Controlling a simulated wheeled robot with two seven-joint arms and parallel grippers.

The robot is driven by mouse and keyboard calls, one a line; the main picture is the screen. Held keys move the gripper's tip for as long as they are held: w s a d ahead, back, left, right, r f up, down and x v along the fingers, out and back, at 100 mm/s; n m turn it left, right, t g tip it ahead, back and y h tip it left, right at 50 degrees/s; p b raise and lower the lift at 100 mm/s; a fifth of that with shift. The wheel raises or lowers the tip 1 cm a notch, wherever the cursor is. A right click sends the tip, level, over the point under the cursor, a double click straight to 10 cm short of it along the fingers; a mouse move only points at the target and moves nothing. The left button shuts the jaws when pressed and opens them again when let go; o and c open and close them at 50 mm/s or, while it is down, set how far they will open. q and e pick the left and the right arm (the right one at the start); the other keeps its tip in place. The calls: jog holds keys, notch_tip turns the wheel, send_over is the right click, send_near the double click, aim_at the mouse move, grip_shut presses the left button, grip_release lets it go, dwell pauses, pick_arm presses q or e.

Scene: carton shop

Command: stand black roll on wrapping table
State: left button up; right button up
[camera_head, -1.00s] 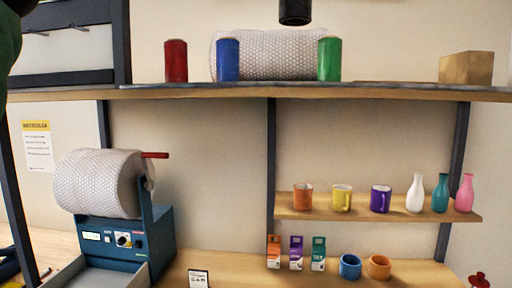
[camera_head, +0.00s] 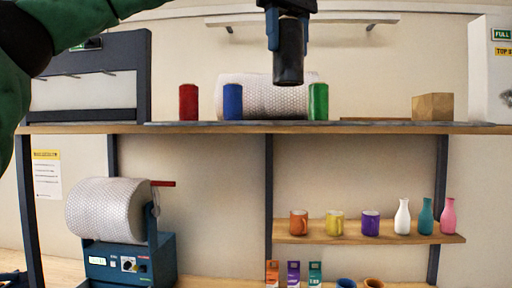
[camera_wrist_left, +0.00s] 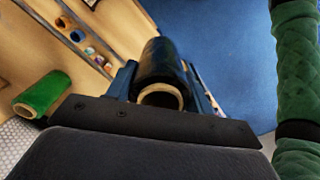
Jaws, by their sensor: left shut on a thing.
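The black roll (camera_head: 289,58) hangs upright in my left gripper (camera_head: 287,18), which is shut on its upper part. In the head view the roll is in front of the top shelf, its lower end above the shelf board. The left wrist view shows the black roll (camera_wrist_left: 163,72) between the fingers of my left gripper (camera_wrist_left: 165,88), its hollow end facing the camera. The wrapping table cannot be told for sure; a wooden worktop (camera_head: 205,281) shows at the bottom of the head view. My right gripper is not in view.
A red roll (camera_head: 188,102), blue roll (camera_head: 232,102) and green roll (camera_head: 318,102) stand on the top shelf (camera_head: 200,129), before a bubble-wrap roll (camera_head: 262,97). A cardboard box (camera_head: 433,106) stands right. A bubble-wrap machine (camera_head: 128,262) is below left. Mugs and vases fill the lower shelf (camera_head: 350,239).

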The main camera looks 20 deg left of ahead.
aim_at(287, 83)
pick_arm(q)
jog(key=shift+m, duration=0.4)
jog(key=f, duration=0.2)
jog(key=s+f, duration=0.1)
jog(key=f, duration=0.2)
jog(key=shift+s, duration=0.15)
jog(key=w+a+f+m, duration=0.1)
jog(key=w+f+m, duration=0.2)
jog(key=f, duration=2.1)
jog(key=w+a+f+m, duration=0.2)
jog(key=w+f+m, duration=0.1)
jog(key=f, duration=2.1)
jog(key=w+a+f+m, duration=0.2)
jog(key=w+f+m, duration=0.1)
jog(key=f, duration=2.1)
jog(key=shift+w+m, duration=0.4)
jog(key=shift+m, duration=0.2)
jog(key=shift+d, duration=0.2)
jog(key=shift+a, duration=0.4)
